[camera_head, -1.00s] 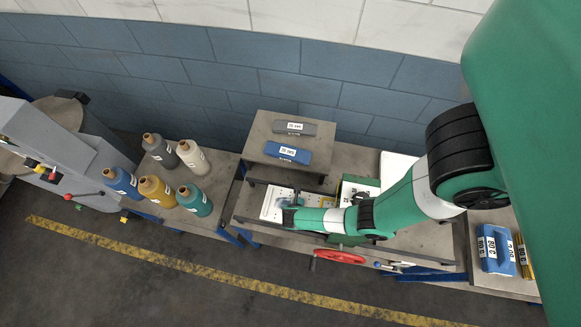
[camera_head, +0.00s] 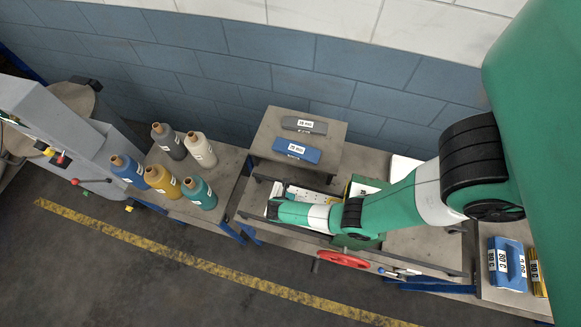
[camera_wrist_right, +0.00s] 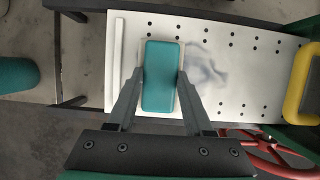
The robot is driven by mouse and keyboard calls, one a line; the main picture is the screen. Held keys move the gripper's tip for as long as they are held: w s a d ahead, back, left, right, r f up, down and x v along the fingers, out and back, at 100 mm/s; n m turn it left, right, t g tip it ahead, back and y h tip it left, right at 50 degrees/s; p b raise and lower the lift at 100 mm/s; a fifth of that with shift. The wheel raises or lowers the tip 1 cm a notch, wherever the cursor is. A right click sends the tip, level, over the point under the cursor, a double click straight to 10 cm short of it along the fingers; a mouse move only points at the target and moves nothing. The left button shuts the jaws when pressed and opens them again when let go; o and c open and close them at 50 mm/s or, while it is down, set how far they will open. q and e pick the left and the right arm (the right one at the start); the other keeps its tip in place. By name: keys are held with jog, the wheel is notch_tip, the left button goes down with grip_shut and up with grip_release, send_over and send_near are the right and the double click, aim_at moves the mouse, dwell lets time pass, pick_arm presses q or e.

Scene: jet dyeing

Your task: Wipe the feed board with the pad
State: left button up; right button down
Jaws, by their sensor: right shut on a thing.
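The feed board (camera_wrist_right: 225,100) is a white plate with rows of small dark holes; a grey smudge (camera_wrist_right: 208,70) marks it right of the pad. In the head view the board (camera_head: 312,194) shows only partly behind my right arm. The pad (camera_wrist_right: 160,75) is a teal block with a pale underside, near the board's left end in the wrist view. My right gripper (camera_wrist_right: 158,92) is shut on the pad, one finger on each side. Whether the pad touches the board is not clear. My left gripper is not in view.
A raised white strip (camera_wrist_right: 115,65) borders the board's left end. A yellow frame (camera_wrist_right: 302,82) and red handwheel (camera_wrist_right: 270,150) are at the right. A raised stand (camera_head: 262,135) behind holds grey and blue blocks. Several cones of yarn (camera_head: 160,178) stand on the left table.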

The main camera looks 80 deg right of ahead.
jog(key=shift+w+d+b, duration=0.2)
jog(key=shift+w+b, duration=0.6)
jog(key=shift+w, duration=0.7)
jog(key=shift+d+r, duration=0.1)
jog(key=shift+d, duration=0.05)
